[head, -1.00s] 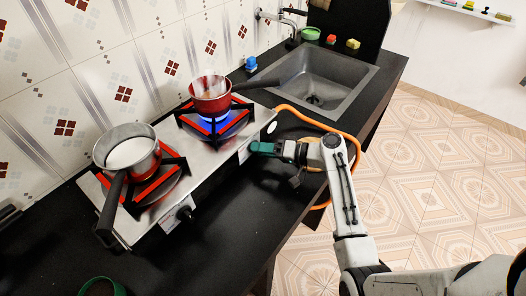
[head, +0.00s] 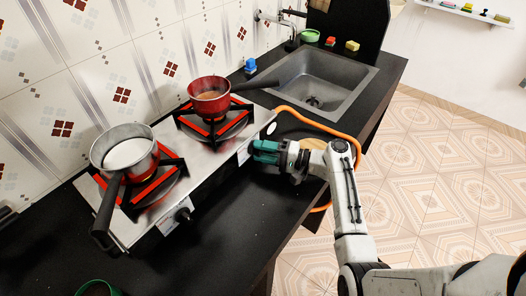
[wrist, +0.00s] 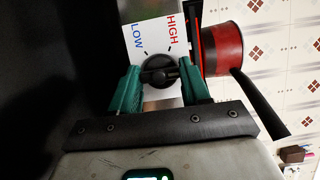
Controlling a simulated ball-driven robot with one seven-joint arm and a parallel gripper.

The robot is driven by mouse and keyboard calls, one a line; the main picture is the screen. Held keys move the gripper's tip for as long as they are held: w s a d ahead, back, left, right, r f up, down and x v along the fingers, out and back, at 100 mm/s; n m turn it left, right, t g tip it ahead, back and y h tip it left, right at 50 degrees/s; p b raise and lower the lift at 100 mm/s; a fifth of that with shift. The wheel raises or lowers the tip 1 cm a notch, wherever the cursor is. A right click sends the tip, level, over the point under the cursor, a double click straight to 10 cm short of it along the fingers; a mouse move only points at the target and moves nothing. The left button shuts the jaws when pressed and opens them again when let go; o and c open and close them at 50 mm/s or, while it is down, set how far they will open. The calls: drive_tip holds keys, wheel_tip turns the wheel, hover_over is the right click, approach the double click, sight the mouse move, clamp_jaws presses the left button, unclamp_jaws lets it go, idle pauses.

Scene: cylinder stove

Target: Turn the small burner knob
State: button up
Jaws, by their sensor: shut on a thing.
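The small burner knob (wrist: 158,72) is round and black, on a front panel marked LOW and HIGH, in the wrist view. My gripper (wrist: 160,85) has its green fingers on either side of the knob and is shut on it. In the head view my gripper (head: 255,150) is at the stove's right front, and its fingers hide the knob. The red pot (head: 209,98) stands on the small burner (head: 215,127), and no blue flame shows under it.
A grey pot (head: 128,154) of white liquid sits on the left burner, with its own black knob (head: 183,215) on the front. An orange hose (head: 320,125) curves behind my gripper. The sink (head: 318,82) lies to the right. The counter front is mostly clear.

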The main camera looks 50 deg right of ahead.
idle(0.3)
drive_tip(key=o, duration=1.1)
drive_tip(key=shift+c, duration=0.2)
drive_tip(key=shift+d, duration=0.1)
drive_tip(key=b+v, duration=0.2)
drive_tip(key=v, duration=0.8)
drive_tip(key=shift+s+d+f, duration=0.1)
drive_tip(key=shift+s+d, duration=0.05)
drive_tip(key=shift+s, duration=0.2)
